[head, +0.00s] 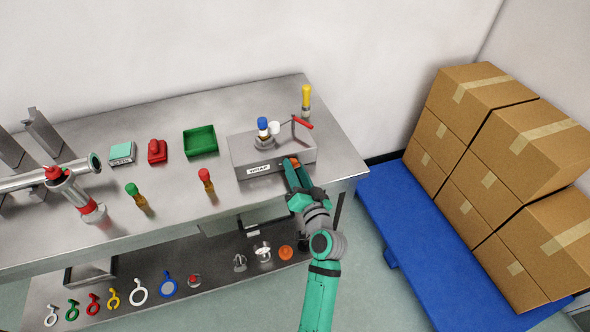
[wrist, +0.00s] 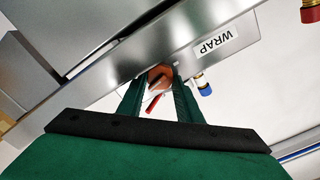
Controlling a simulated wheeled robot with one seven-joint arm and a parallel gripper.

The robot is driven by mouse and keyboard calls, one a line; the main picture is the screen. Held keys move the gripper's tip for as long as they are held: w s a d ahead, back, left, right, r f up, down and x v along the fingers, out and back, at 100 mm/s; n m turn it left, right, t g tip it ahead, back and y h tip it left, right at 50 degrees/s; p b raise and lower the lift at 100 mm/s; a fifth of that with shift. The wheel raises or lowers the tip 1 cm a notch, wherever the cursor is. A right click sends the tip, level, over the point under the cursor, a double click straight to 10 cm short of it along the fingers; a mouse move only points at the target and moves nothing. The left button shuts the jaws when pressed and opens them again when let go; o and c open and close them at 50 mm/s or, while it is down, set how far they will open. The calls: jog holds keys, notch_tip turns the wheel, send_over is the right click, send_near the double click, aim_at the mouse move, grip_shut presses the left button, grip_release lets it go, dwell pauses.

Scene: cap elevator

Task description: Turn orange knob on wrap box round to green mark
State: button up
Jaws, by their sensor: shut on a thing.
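The wrap box (head: 240,150) is a grey metal block with a white WRAP label (head: 258,169) on its front face. The label is upside down in the wrist view (wrist: 214,43). The orange knob (head: 295,161) is on the box's front face, right of the label in the head view; it also shows in the wrist view (wrist: 159,74). My gripper (head: 291,166) is at the front of the box with its green fingers shut on the knob, one on each side. The fingers hide part of the knob. I cannot make out the green mark in either view.
A red-handled lever (head: 302,123) and a blue-capped bottle (head: 263,128) are on top of the box. A yellow-topped bottle (head: 306,100) stands behind it. A green tray (head: 200,141) and a red-topped bottle (head: 206,180) stand to the left. Cartons (head: 480,130) are at right.

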dwell(0.4)
jog(key=o, duration=1)
jog(key=shift+o, duration=0.2)
jog(key=shift+f, duration=0.1)
